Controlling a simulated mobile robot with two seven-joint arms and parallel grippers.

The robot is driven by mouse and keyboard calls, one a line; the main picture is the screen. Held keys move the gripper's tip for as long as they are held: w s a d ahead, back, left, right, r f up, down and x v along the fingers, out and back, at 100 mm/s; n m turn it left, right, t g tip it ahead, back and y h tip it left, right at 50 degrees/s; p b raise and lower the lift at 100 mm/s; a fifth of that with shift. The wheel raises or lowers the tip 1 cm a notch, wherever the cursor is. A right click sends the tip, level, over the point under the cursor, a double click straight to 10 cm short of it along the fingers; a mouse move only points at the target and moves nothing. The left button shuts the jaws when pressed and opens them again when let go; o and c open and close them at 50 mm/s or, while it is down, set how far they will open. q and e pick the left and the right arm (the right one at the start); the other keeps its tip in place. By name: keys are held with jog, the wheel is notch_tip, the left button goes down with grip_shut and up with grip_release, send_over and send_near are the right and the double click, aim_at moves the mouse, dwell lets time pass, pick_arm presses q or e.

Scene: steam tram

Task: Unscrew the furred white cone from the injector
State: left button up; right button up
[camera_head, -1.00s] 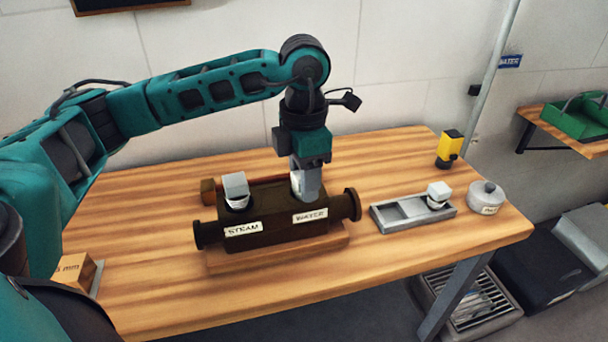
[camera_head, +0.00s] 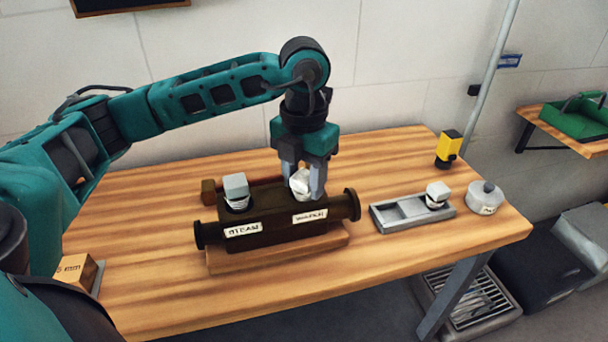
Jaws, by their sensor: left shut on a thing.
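The dark brown injector body (camera_head: 265,235) lies on a wooden cradle (camera_head: 280,257) on the bench, with a STEAM label at left and a WATER label at right. A whitish cone (camera_head: 300,184) stands in the top port above WATER. My left gripper (camera_head: 303,190) reaches down from above and is shut on this cone, one finger on each side. The cone's lower end is hard to make out. A second cone with a grey square head (camera_head: 236,188) sits in the STEAM port. My right gripper is not in view.
A grey tray (camera_head: 388,222) with compartments holds another pale square-headed piece (camera_head: 437,194) at its right end. The front of the bench is clear.

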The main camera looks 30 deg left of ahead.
aim_at(304, 176)
pick_arm(q)
jog(key=n, duration=0.4)
dwell(0.3)
jog(key=shift+p, duration=0.3)
jog(key=shift+n, duration=0.5)
jog(key=shift+r, duration=0.2)
jog(key=shift+r+p, duration=1.05)
jog(key=shift+r, duration=2.55)
